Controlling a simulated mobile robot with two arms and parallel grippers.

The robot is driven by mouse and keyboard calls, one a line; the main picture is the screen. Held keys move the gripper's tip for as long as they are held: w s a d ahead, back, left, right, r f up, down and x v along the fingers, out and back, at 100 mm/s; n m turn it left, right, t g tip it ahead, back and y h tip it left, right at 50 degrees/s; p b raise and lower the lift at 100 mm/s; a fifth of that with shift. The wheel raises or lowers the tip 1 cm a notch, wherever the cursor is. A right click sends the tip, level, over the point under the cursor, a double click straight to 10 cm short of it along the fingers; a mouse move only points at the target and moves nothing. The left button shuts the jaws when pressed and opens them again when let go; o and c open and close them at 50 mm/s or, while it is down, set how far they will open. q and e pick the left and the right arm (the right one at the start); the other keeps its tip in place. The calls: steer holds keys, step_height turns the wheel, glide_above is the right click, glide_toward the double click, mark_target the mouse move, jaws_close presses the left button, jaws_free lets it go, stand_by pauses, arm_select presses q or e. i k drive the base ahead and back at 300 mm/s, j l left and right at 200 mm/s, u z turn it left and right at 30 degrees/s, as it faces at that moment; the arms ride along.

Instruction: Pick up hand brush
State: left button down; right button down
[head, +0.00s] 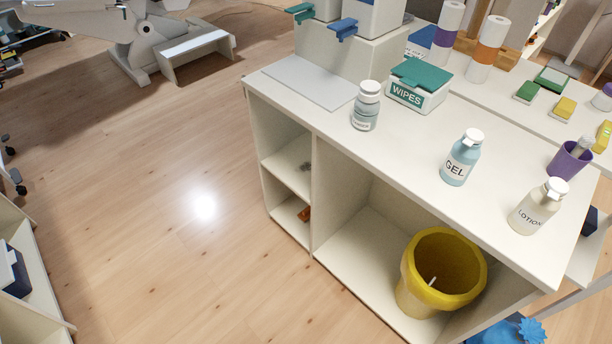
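I cannot make out a hand brush for certain. A small orange-brown thing (304,213) lies on the lower shelf of the white cabinet (345,140), and a small grey thing (306,167) lies on the shelf above it. Both are too small to tell. A blue thing with a jagged edge (531,329) shows at the bottom right, partly cut off by the frame. Neither of my grippers is in view.
A yellow bucket (412,284) stands in the lower compartment. The wooden floor (150,220) at left is clear.

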mark_target(304, 216)
steer(key=i+j+z, duration=0.1)
steer(key=z, duration=0.7)
steer(key=i+j+z, duration=0.15)
steer(key=j+z, duration=0.2)
steer(key=j, duration=0.15)
steer(key=i+j+z, duration=0.1)
steer(key=j+z, duration=0.2)
steer(key=j, duration=0.15)
steer(key=j+z, duration=0.35)
steer(key=j, duration=0.2)
